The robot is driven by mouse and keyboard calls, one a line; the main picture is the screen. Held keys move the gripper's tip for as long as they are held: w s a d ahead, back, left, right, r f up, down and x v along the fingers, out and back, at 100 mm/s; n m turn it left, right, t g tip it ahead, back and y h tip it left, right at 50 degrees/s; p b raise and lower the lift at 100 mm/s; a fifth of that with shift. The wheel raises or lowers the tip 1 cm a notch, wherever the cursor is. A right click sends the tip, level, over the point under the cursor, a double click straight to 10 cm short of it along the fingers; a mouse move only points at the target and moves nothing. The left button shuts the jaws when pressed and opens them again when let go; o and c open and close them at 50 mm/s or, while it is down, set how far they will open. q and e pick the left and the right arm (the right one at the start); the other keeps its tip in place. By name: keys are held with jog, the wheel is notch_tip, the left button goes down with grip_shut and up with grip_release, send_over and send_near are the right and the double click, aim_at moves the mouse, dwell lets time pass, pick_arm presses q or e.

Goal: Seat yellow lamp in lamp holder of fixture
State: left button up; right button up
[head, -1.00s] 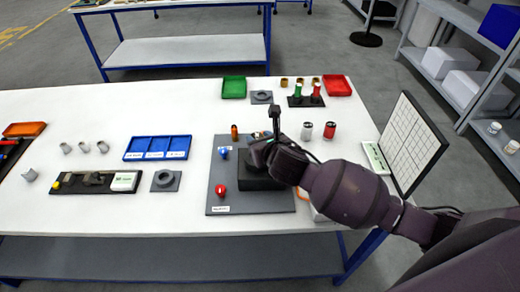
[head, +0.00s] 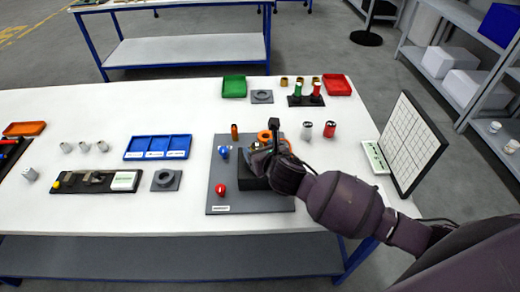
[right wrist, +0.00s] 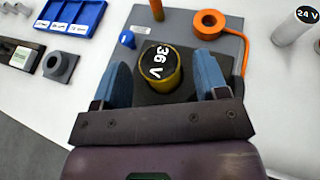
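The yellow lamp (right wrist: 160,72), with a black top marked "36 V", stands in the dark block (right wrist: 196,47) of the fixture in the right wrist view. How deep it sits cannot be told. In the head view my right gripper hides the lamp. The fixture's grey plate (head: 222,198) lies at the table's front, with the dark block (head: 256,184) on it. My right gripper (right wrist: 162,80) is over the block; it also shows in the head view (head: 260,163). Its blue fingers stand apart on either side of the lamp, with gaps. My left gripper is out of view.
The plate also carries a red part (head: 220,189), a blue part (head: 223,153), an orange post (head: 234,132) and an orange ring (right wrist: 209,24) with a cable. White and red cylinders (head: 307,131) stand right of it. A blue tray (head: 158,147) lies left.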

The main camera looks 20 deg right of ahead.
jog(key=shift+s+r, duration=0.1)
jog(key=shift+r, duration=0.1)
jog(key=v, duration=1.1)
jog(key=shift+s, duration=0.35)
jog(key=shift+r, duration=0.15)
